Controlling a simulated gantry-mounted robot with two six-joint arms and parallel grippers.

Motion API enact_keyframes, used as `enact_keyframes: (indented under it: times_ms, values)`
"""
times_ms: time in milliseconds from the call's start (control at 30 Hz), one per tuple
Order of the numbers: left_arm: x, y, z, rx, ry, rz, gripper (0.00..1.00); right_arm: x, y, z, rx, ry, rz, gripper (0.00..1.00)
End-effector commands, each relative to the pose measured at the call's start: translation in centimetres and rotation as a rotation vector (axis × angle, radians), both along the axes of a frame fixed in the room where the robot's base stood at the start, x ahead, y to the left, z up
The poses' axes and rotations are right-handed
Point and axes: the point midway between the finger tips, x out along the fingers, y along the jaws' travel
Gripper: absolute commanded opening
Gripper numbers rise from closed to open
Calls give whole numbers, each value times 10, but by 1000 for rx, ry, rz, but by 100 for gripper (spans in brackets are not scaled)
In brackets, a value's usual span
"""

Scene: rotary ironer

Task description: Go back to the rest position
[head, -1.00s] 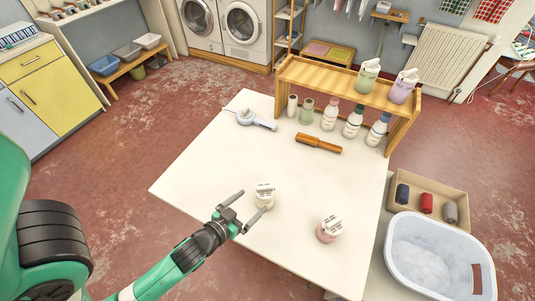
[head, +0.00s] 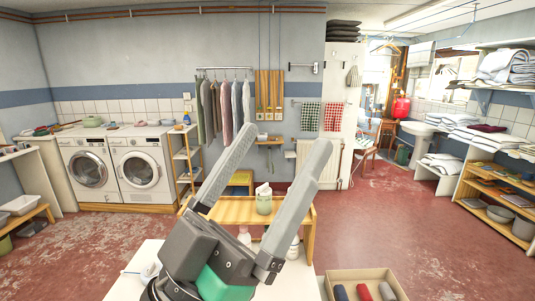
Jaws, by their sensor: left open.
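My left gripper (head: 282,140) is raised close in front of the head camera, its two long grey fingers pointing up and apart. It is open, with nothing between the fingers. It stands in front of the white table (head: 118,286) and the wooden shelf (head: 228,212), hiding much of both. My right gripper is not in view.
A cardboard box (head: 343,277) with dark, red and grey rolls is at the lower right. Washing machines (head: 140,170) stand at the back left. The red floor (head: 400,225) at right is clear.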

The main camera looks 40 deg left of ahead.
Motion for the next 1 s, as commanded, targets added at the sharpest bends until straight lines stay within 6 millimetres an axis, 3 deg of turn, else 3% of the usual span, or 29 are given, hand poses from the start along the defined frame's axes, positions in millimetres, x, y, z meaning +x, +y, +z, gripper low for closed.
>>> enact_keyframes:
  times_ms: [100, 333, 467, 567, 833, 900, 1000]
  values:
    - [-11, -7, 17, 9, -39, -16, 100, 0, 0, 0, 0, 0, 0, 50]
    - [-10, -6, 17, 9, -38, -15, 100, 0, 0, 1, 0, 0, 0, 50]
    - [-10, -6, 33, 8, -38, -14, 100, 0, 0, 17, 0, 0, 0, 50]
    - [-10, -6, 65, 8, -38, -14, 100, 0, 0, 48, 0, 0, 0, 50]
    - [-10, -6, 185, 8, -38, -14, 100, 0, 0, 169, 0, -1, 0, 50]
    - [-10, -6, 206, 8, -38, -14, 100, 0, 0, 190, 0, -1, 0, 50]
    - [-10, -6, 218, 8, -38, -14, 100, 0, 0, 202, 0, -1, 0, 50]
